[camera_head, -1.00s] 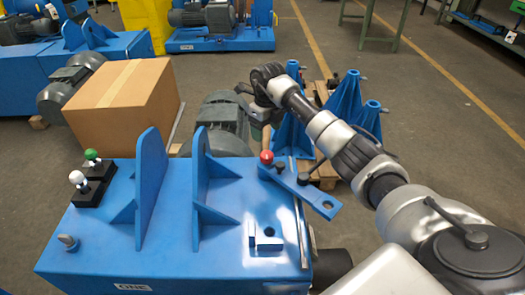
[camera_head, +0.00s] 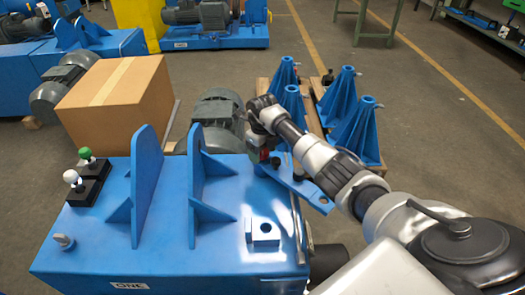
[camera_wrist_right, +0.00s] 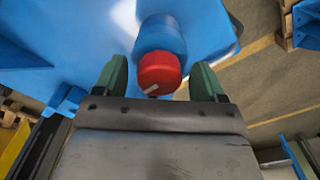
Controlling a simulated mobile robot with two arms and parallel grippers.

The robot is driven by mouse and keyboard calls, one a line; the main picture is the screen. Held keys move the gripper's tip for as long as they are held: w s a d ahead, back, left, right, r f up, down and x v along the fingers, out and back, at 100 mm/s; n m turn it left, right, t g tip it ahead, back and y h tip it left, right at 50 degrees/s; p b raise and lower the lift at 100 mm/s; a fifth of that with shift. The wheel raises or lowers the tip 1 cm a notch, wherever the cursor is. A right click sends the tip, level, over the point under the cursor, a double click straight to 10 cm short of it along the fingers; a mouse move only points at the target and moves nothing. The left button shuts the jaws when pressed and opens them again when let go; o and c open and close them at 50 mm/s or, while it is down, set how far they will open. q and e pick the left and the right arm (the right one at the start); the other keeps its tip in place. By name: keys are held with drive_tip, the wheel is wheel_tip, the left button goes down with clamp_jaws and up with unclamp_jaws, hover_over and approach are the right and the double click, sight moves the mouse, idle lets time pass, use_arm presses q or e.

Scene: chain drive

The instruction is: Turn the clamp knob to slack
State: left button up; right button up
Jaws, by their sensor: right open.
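The red clamp knob (camera_head: 264,153) stands near the far right corner of the blue machine base (camera_head: 150,250), at the end of a flat blue bar. The arm partly hides it in the head view. In the right wrist view the knob (camera_wrist_right: 159,74) has a short pale mark on its face and a blue collar behind it. My right gripper (camera_wrist_right: 160,80) is open, with its green fingers on either side of the knob and visible gaps between. In the head view this gripper (camera_head: 263,148) points down over the knob. My left gripper is not in view.
The blue bar (camera_head: 318,198) with a hole lies under my right forearm. Two upright blue brackets (camera_head: 148,175) stand on the base. Green and white knobs (camera_head: 72,178) sit at the left. A cardboard box (camera_head: 115,100) and blue stands (camera_head: 350,120) are behind.

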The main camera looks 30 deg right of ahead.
drive_tip(key=shift+c, duration=0.2)
drive_tip(key=c, duration=0.9)
